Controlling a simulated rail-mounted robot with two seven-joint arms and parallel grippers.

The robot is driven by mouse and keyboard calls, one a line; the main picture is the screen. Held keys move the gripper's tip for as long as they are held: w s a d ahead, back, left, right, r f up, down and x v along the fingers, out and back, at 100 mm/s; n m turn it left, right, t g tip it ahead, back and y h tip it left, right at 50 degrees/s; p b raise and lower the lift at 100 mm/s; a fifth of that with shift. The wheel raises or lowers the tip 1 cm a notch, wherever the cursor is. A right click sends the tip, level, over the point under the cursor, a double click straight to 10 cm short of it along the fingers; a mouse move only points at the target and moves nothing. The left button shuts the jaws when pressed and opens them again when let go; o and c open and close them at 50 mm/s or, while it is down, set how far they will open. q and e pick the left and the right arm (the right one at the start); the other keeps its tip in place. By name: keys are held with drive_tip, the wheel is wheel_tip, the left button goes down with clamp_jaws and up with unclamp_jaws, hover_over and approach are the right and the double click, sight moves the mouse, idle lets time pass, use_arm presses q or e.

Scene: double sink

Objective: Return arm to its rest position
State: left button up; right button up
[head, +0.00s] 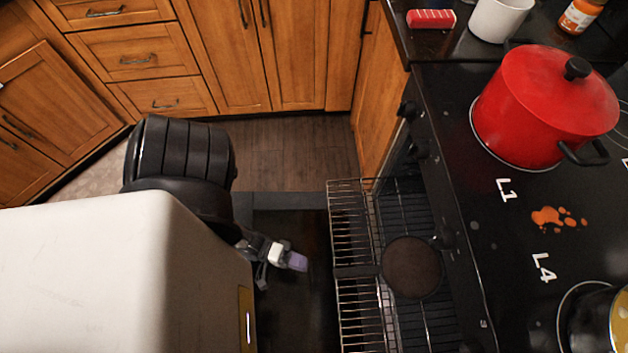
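My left gripper (284,264) shows small and partly shaded beside my black arm link, over the dark area left of the pulled-out oven rack. It is apart from the rack. The frame is too small and dark to tell whether its fingers are open or shut, and I see no object in it. My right gripper is not in view.
A wire oven rack (348,215) sticks out of the oven with a dark round pan (411,268) on it. A red pot (535,100) and a yellow pot (619,325) stand on the black stovetop (480,250). An orange-brown spill (558,218) lies between them. Wooden cabinets (225,60) line the back.

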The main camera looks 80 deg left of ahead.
use_arm(q)
drive_tip(key=shift+s+a, duration=0.15)
drive_tip(key=shift+s, duration=0.2)
idle(0.5)
